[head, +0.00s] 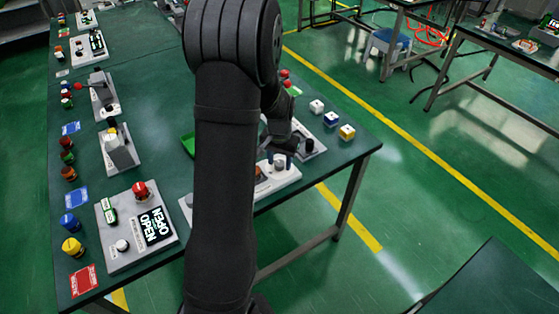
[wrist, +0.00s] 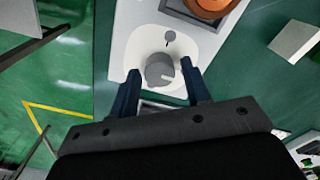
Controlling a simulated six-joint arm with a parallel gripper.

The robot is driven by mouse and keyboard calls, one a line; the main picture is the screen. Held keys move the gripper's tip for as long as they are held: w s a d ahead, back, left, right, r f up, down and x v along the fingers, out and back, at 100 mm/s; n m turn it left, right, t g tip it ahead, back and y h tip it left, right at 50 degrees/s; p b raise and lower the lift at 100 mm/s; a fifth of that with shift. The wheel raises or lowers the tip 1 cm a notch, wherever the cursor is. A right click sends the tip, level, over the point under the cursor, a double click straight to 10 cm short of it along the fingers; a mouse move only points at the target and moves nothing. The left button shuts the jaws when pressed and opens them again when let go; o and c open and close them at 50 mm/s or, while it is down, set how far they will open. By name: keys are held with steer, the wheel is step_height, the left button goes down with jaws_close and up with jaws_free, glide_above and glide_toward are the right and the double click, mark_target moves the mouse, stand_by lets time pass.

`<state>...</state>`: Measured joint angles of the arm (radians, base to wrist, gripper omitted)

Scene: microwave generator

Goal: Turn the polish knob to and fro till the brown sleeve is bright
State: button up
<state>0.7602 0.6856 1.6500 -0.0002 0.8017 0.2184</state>
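The polish knob (wrist: 158,72) is a grey round knob on a white unit (wrist: 126,38) in the wrist view, with a small grey mark just above it. My gripper (wrist: 160,70) is open, with one dark blue fingertip on each side of the knob. A narrow gap shows between the knob and each finger. The brown sleeve (wrist: 208,6) is orange-brown and sits in a dark holder at the top edge, partly cut off. In the head view the white unit (head: 288,180) lies just right of my arm, which hides part of it.
A grey panel with an OPEN display (head: 155,226) and a red button (head: 140,190) stands at the front left of the green table. Several coloured blocks (head: 347,132) lie along the right edge. A pale block (wrist: 295,40) lies right of the unit.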

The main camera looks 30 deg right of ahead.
mark_target(280, 163)
steer(key=shift+o, duration=0.4)
step_height(280, 163, up, 17)
steer(key=shift+r, duration=0.15)
stand_by(0.9)
step_height(280, 163, down, 18)
steer(key=shift+s+r, duration=0.1)
steer(key=shift+r, duration=0.1)
stand_by(0.3)
